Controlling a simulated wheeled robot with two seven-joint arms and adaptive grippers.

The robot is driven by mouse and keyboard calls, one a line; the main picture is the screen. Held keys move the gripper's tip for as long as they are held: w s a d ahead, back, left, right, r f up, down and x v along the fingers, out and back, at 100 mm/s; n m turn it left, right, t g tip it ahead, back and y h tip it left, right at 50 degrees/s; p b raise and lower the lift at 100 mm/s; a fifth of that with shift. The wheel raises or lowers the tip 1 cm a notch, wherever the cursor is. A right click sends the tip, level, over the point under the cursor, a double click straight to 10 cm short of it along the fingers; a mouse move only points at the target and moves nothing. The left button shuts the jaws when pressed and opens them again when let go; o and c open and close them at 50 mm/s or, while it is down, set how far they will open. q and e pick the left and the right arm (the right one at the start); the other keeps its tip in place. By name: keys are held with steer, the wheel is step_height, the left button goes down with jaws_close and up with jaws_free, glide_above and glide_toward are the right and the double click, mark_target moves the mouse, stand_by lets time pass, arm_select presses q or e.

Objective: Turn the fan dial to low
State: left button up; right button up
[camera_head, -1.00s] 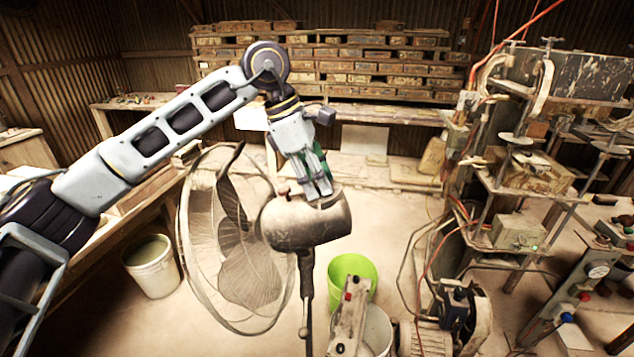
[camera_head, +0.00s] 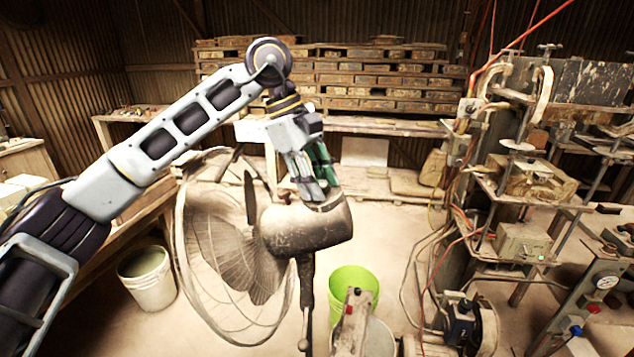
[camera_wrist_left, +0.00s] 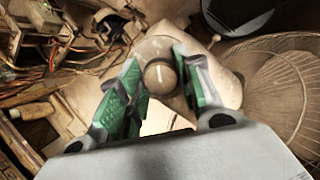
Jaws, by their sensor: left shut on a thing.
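The fan stands in the middle of the head view, with its grey-brown motor housing (camera_head: 305,230) behind a round wire cage (camera_head: 222,250). My left gripper (camera_head: 318,200) reaches down onto the top of the housing. In the left wrist view, a round dial knob (camera_wrist_left: 159,77) on the housing (camera_wrist_left: 226,85) sits between the green-padded fingers of the left gripper (camera_wrist_left: 160,85). The gripper is shut on the dial. The dial is hidden by the fingers in the head view. Its markings cannot be read. My right gripper is not in view.
A lime-green bucket (camera_head: 354,282) stands on the floor right of the fan pole, and a white bucket (camera_head: 148,277) stands at left. The tile press machinery (camera_head: 525,180) fills the right side. A long bench (camera_head: 385,127) runs along the back.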

arm_select(q)
steer(key=shift+r, duration=0.1)
stand_by(0.3)
steer(key=o, duration=1)
steer(key=shift+w, duration=0.1)
steer(key=shift+o, duration=0.2)
steer(key=v, duration=1.1)
steer(key=shift+r, duration=0.4)
steer(key=shift+a+n, duration=0.15)
steer(key=shift+n, duration=0.15)
